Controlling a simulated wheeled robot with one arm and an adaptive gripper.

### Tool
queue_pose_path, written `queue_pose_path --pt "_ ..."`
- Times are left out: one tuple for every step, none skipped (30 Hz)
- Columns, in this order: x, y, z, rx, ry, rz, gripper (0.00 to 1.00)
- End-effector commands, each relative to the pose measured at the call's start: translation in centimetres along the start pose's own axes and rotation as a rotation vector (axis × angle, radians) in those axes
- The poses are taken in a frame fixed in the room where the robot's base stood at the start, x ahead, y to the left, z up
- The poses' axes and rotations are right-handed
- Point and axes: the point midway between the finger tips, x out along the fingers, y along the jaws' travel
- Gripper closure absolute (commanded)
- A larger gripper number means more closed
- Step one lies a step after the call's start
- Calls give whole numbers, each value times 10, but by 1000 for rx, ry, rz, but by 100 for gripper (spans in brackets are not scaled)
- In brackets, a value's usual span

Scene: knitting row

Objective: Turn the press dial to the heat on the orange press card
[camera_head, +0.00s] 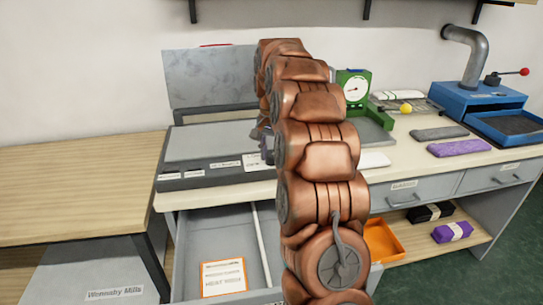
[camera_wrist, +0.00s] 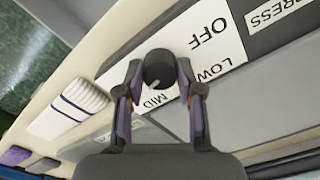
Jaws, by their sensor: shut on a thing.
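The press (camera_head: 208,141) stands on the worktop with its grey lid (camera_head: 205,85) raised. Its black round dial (camera_wrist: 158,65) sits on the front panel in the wrist view, with a small pale mark on its lower edge, toward the MID label (camera_wrist: 157,99). OFF and LOW labels also show; any further label is hidden by my gripper. My gripper (camera_wrist: 159,77) is shut on the dial, one finger on each side. In the head view my arm hides most of it. The orange-bordered press card (camera_head: 223,278) lies in the open drawer; its small print is not surely readable.
The open drawer (camera_head: 187,255) juts out below the press. A green scale (camera_head: 353,87), a blue machine (camera_head: 478,99) and grey and purple cloth pieces (camera_head: 459,147) stand to the right. An orange tray (camera_head: 384,240) is on the lower shelf. The wooden table (camera_head: 75,185) at left is clear.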

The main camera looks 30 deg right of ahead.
Motion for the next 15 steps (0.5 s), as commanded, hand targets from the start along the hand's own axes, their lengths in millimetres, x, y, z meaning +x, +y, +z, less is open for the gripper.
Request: queue_pose_path --pt "2 0 1 29 -4 1 98" --pt "2 0 1 47 -4 1 98" --pt "2 0 1 68 -4 1 98" --pt "2 0 1 85 -4 1 98" --pt "2 0 1 98 -4 1 98" --pt "2 0 1 116 -4 1 98" --pt "2 0 1 126 -4 1 98" --pt "2 0 1 137 -4 1 98" --pt "2 0 1 150 -4 1 98" --pt "2 0 1 157 -4 1 98" --pt "2 0 1 165 -4 1 98" --pt "2 0 1 173 -4 1 98" --pt "2 0 1 178 -4 2 98" --pt "2 0 1 182 -4 1 98" --pt "2 0 1 186 -4 2 98"
